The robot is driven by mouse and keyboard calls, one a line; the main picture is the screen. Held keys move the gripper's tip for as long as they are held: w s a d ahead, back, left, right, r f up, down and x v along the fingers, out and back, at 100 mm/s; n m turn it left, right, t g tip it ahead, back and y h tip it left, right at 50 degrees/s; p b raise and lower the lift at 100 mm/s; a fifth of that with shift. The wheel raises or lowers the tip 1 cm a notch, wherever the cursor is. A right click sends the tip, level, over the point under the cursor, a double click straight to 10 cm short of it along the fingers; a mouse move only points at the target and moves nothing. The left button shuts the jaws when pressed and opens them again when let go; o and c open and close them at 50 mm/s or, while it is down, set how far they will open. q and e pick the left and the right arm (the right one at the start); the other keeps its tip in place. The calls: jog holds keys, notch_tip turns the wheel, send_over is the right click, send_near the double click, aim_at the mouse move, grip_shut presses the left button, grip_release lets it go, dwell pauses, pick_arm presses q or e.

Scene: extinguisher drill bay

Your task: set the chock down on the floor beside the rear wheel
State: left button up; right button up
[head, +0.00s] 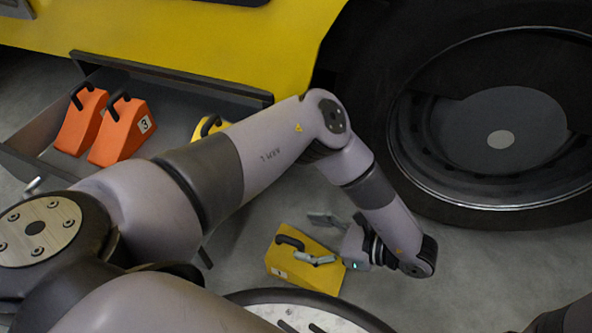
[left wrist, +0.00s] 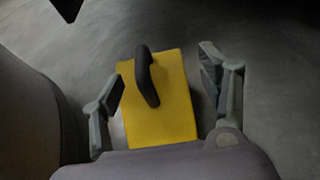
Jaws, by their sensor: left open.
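A yellow chock (head: 300,271) with a black handle stands on the grey floor, left of and in front of the big black wheel (head: 490,215). My left gripper (head: 322,240) is open at the chock, its fingers apart near the handle. In the left wrist view the chock (left wrist: 165,112) and its handle lie between the two spread fingers of my left gripper (left wrist: 162,88), with a gap to the handle on both sides. My right gripper is not in view.
An open tray (head: 172,88) under the yellow vehicle (head: 190,35) holds two orange chocks (head: 80,122) (head: 125,130) and another yellow chock (head: 207,127), partly hidden by my arm. The floor between chock and wheel is clear.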

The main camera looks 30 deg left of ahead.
pick_arm(q)
jog(key=b+v, duration=0.1)
jog(key=v, duration=0.6)
dwell(0.3)
